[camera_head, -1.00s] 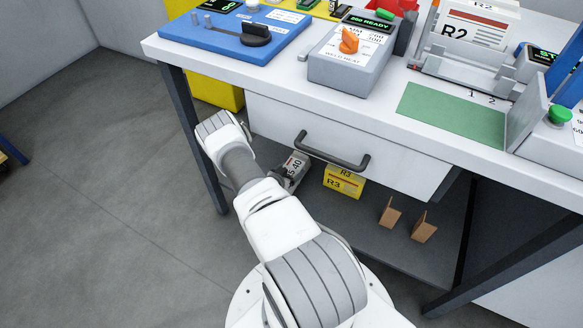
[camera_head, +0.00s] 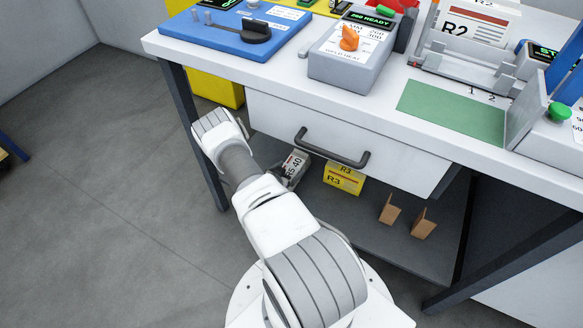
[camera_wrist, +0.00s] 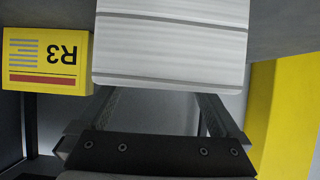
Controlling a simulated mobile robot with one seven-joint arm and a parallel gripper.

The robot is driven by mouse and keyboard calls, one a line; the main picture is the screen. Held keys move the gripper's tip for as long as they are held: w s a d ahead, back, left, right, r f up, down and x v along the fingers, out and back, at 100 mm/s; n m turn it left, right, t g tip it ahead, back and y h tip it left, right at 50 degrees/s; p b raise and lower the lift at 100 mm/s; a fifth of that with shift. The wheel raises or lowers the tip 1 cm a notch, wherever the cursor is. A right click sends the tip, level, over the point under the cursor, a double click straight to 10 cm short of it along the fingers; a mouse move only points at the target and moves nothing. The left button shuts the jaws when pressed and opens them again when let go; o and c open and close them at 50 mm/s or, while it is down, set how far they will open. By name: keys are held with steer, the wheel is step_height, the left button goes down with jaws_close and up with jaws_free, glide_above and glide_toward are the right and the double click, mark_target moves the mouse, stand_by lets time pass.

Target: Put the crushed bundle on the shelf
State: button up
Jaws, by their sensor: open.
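A grey-white bundle with a printed label (camera_head: 295,163) shows under the table's drawer, partly hidden by my arm. In the wrist view a pale bundle with ridged, layered sides (camera_wrist: 170,45) fills the top middle, close in front of my gripper (camera_wrist: 158,105). The two fingers are spread wide and run toward the bundle's lower edge; their tips are hidden there. I cannot tell whether they touch it. The dark lower shelf (camera_head: 370,235) lies under the table.
A yellow R3 bundle (camera_head: 343,178) stands right beside it and appears upside down in the wrist view (camera_wrist: 48,60). Two brown wedges (camera_head: 405,218) stand on the shelf. A yellow bin (camera_head: 218,92) is near the table leg (camera_head: 195,140). The drawer (camera_head: 340,145) overhangs the shelf.

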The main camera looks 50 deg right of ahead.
steer(key=p+v, duration=0.3)
steer(key=v, duration=0.7)
steer(key=shift+r, duration=0.1)
steer(key=shift+a, duration=0.15)
